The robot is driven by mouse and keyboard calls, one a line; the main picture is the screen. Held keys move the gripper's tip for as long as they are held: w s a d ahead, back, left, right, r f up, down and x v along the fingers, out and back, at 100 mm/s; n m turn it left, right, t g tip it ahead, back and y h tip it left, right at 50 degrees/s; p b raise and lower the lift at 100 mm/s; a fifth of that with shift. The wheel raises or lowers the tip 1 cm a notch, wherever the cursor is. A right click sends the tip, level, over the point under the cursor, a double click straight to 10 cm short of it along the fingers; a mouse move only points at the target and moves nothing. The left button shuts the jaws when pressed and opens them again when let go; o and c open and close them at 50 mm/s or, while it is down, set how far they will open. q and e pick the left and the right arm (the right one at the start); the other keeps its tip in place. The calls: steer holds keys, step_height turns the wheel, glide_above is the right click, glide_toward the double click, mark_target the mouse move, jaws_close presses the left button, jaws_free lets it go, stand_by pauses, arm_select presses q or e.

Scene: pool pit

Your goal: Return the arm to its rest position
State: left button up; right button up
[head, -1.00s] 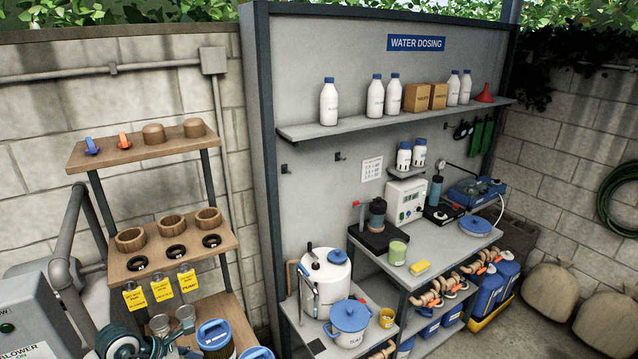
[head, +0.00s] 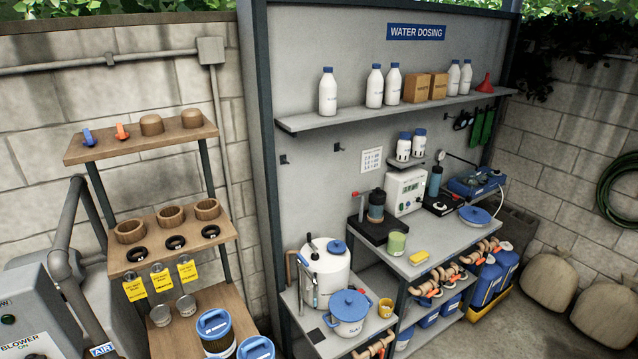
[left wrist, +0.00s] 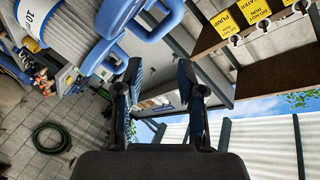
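My left gripper (left wrist: 160,88) shows only in the left wrist view. Its two dark fingers stand apart, with nothing held between them. Blue handles (left wrist: 150,22) of containers show past the fingertips; I cannot tell how far off they are. In the head view no gripper or arm of mine shows. My right gripper is in neither view.
A wooden shelf rack (head: 135,145) stands left, with blue-lidded tubs (head: 215,333) at its foot. A grey control box (head: 40,315) is in the lower left corner. The dosing bench (head: 440,255) holds a white tank (head: 325,272) and a lidded pot (head: 348,318).

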arm_select(q)
steer(key=s+d+f+n+g+h, duration=0.1)
steer(key=s+d+f+n+g, duration=0.2)
steer(key=s+f+g, duration=0.5)
steer(key=s+d+f+n+g+h, duration=0.15)
steer(key=s+f+n+g, duration=0.3)
steer(key=s+f, duration=0.8)
steer(key=s+f+m+g+b, duration=0.1)
steer(key=s+f+b, duration=0.1)
steer(key=f, duration=1.2)
steer(key=s+f+b, duration=0.2)
steer(key=f, duration=1.2)
steer(key=s+a+f+g+b, duration=0.1)
steer(key=s+a+f+b, duration=0.1)
steer(key=s+f, duration=1.5)
steer(key=shift+s+a+f+b, duration=0.15)
steer(key=shift+a+f+b, duration=0.1)
steer(key=shift+f+b, duration=0.4)
